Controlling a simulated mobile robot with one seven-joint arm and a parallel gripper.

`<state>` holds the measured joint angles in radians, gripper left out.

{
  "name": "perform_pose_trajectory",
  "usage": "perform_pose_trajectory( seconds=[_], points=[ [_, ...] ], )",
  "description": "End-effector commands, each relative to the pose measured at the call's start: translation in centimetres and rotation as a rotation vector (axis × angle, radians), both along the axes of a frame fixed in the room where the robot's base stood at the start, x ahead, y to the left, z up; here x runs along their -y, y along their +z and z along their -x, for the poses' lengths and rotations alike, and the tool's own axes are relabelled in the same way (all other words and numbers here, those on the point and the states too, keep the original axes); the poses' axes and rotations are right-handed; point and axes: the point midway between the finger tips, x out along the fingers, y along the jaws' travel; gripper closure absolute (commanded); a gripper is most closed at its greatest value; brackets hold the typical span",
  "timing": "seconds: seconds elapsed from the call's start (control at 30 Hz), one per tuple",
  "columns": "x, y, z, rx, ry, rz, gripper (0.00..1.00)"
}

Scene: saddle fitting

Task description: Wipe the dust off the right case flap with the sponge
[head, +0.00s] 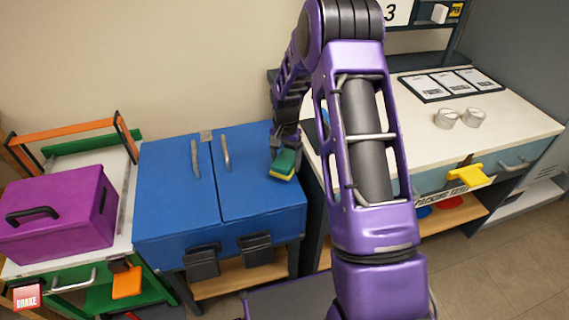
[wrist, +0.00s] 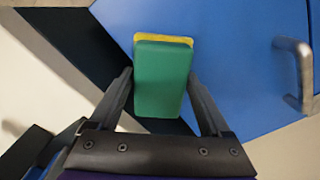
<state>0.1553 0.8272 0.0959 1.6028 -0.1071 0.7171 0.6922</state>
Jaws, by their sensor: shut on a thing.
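The blue case (head: 180,235) stands on a table, with two flaps on top that are both closed. The right case flap (head: 252,190) has a metal handle (head: 226,153) near its left edge; part of the flap and the handle (wrist: 293,75) also show in the wrist view. My gripper (head: 285,155) is at the right edge of the right flap. It is shut on a green and yellow sponge (wrist: 162,80), yellow side toward the flap. The sponge (head: 284,164) seems to be at or just above the flap; contact is unclear. No dust is clearly visible.
A purple toolbox (head: 60,215) stands on the bench to the left. My arm hides part of this bench. The left flap (head: 175,185) is clear.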

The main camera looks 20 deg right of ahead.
Motion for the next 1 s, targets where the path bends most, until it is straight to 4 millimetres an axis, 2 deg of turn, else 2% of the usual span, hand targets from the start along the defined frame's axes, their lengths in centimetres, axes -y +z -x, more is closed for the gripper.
perform_pose_trajectory(
  seconds=[0.03, 0.5, 1.0],
  points=[
    [0.1, 0.8, 0.0, 0.001, 0.000, 0.001, 0.89],
    [0.6, 4.7, 0.1, 0.001, 0.002, 0.001, 0.89],
    [0.6, 4.8, 0.1, 0.001, 0.003, 0.001, 0.89]
  ],
)
